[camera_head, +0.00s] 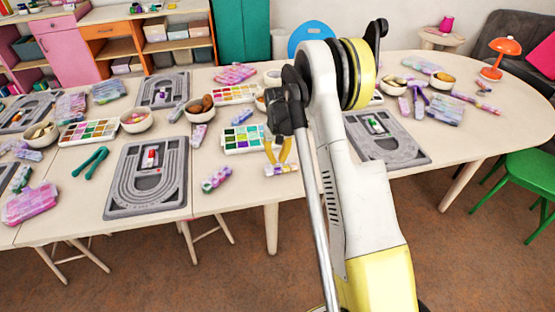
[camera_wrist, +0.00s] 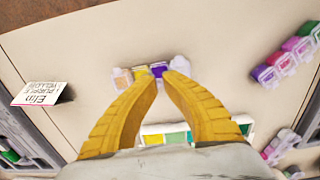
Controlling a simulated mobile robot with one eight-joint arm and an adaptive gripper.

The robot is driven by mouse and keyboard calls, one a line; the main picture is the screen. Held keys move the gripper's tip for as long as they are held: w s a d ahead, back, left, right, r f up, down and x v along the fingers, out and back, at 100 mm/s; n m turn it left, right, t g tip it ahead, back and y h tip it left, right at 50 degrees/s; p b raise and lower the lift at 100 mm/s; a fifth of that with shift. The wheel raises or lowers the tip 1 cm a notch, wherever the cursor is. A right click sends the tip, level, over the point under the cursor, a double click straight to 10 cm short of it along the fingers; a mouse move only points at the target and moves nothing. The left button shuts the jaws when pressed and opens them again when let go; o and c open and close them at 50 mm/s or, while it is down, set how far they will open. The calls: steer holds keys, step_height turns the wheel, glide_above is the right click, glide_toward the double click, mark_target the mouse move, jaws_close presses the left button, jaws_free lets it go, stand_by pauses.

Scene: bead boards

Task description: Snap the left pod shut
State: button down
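A small multi-compartment pod (camera_head: 281,169) lies near the table's front edge, just below my gripper (camera_head: 278,157). In the wrist view this pod (camera_wrist: 124,78) shows orange, yellow and purple parts and a whitish clear end. My gripper (camera_wrist: 164,72) has its yellow fingertips apart at the pod, with purple showing between them; contact cannot be told. A second pod (camera_head: 216,180), with green, pink and purple parts, lies to the left in the head view. It is at the upper right in the wrist view (camera_wrist: 285,60). The fingers partly hide the nearer pod, and its lid state is unclear.
A paint-like palette (camera_head: 247,138) lies behind the gripper. A name card (camera_wrist: 40,94) stands in the wrist view. Bare tabletop surrounds the nearer pod; the table's front edge is close.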

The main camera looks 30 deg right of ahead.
steer(key=shift+s+a+f+t+h+b, duration=0.15)
steer(key=shift+s+f+t+b, duration=0.15)
steer(key=shift+t, duration=0.25)
steer(key=shift+s+d+f+t+h+b, duration=0.1)
steer(key=shift+s+t+h+b, duration=0.1)
steer(key=shift+t+b, duration=0.25)
steer(key=t+b, duration=0.2)
steer(key=shift+s+a+f+t+h, duration=0.15)
steer(key=shift+s+f+t+h, duration=0.1)
steer(key=shift+s+f+t, duration=0.1)
steer(key=c, duration=1.5)
jaws_free()
steer(key=shift+r, duration=0.15)
steer(key=shift+r, duration=0.15)
steer(key=v, duration=1.1)
steer(key=shift+s+a+r, duration=0.1)
steer(key=shift+s+r, duration=0.05)
steer(key=shift+r, duration=0.2)
